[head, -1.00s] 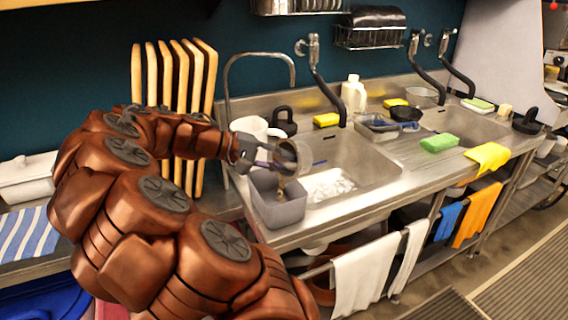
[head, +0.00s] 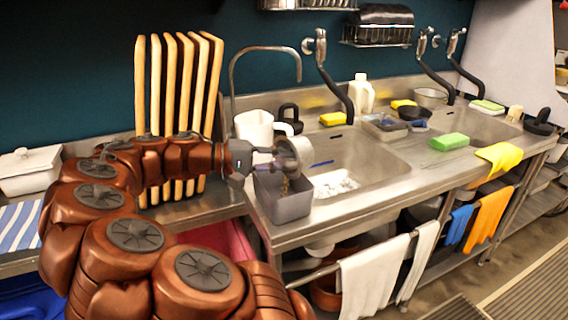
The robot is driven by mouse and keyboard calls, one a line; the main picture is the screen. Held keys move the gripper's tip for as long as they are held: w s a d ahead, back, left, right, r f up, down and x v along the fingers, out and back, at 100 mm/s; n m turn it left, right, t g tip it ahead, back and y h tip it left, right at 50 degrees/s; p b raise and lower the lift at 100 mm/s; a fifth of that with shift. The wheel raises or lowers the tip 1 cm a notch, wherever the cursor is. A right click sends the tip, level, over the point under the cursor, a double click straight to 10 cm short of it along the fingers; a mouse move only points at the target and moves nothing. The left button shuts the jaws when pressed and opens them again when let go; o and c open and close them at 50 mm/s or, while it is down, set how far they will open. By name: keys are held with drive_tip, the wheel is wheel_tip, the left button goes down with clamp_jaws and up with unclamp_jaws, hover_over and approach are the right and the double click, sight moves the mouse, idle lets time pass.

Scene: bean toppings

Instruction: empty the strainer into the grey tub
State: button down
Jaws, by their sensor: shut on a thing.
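My gripper (head: 255,160) is shut on the strainer (head: 298,152) and holds it tipped on its side above the grey tub (head: 290,208). The strainer looks like a small round metal cup with its mouth facing right and down. Small brownish bits show just below it, at the tub's opening. The grey tub is a square box at the left front of the sink counter. I cannot see its floor or how much is inside the strainer.
A white pitcher (head: 254,126) stands behind the gripper. Wooden boards (head: 170,90) stand upright at the left. A tall faucet (head: 265,50) arches behind.

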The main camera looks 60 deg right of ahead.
drive_tip(key=shift+w+a+f+m+g+h+b, duration=0.15)
drive_tip(key=shift+a+f+m+g+h+b, duration=0.15)
drive_tip(key=shift+g+h+b, duration=0.35)
idle(0.4)
